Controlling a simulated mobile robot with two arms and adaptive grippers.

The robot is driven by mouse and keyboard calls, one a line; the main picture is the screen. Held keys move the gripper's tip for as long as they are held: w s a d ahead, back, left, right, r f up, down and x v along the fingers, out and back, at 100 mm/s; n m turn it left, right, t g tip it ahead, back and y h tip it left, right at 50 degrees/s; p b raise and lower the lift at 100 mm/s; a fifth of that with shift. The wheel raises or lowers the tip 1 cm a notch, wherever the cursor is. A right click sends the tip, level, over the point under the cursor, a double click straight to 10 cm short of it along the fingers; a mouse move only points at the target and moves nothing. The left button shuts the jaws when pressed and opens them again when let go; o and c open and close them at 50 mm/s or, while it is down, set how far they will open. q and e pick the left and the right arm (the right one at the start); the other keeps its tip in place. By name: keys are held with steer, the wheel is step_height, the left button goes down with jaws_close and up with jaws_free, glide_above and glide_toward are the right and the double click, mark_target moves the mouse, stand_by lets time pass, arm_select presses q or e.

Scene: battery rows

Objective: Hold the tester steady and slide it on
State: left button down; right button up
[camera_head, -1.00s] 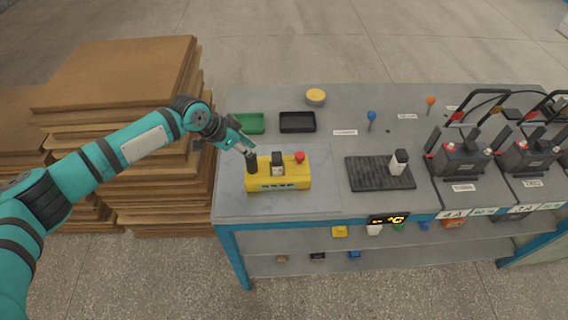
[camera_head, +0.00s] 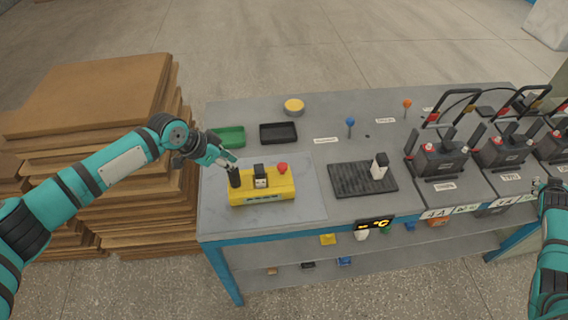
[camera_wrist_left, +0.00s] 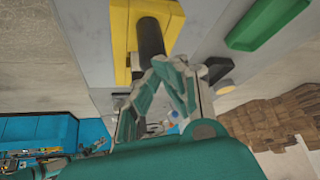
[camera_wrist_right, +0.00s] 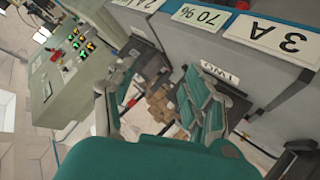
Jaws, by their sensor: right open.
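The yellow tester (camera_head: 270,190) stands on a light grey mat at the left of the bench, with a black upright handle (camera_head: 234,178), a black-and-white block on top and a red button. The handle also shows in the left wrist view (camera_wrist_left: 150,38). My left gripper (camera_head: 229,162) is at this handle, its fingers closed around it; the fingers partly hide the contact. My right gripper (camera_wrist_right: 160,105) is open and empty, in front of the bench's label edge; its arm shows at the right of the head view.
A black ribbed pad (camera_head: 350,181) with a white-and-black block (camera_head: 380,166) lies right of the tester. Several batteries (camera_head: 440,157) with raised handles stand further right. Green (camera_head: 230,137) and black (camera_head: 278,132) trays are behind. Stacked boards (camera_head: 95,100) flank the bench.

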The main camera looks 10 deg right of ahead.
steer(key=w+a+r+n+t+y, duration=0.1)
steer(key=w+a+r+t, duration=0.1)
steer(key=w+r, duration=0.5)
steer(key=w+a+r+t+y, duration=0.1)
steer(key=w+r, duration=0.3)
steer(key=r, duration=0.6)
steer(key=w+a+r+n+t+y, duration=0.1)
steer(key=w+a+r+t, duration=0.1)
steer(key=w+r, duration=0.5)
steer(key=w+a+r+n+t+y, duration=0.2)
steer(key=w+a+r+n+y, duration=0.15)
steer(key=a+r, duration=0.8)
steer(key=w+a+f+n+g+y, duration=0.1)
steer(key=w+a+f+n+y, duration=0.15)
steer(key=a, duration=0.45)
steer(key=w+a+f+n+g+y, duration=0.1)
steer(key=w+a+f+y, duration=0.2)
steer(key=a, duration=0.5)
steer(key=n+g+y, duration=0.2)
steer(key=n+g, duration=0.3)
steer(key=g, duration=0.4)
glide_toward(282, 165)
steer(key=x, duration=0.9)
steer(key=shift+s, duration=0.15)
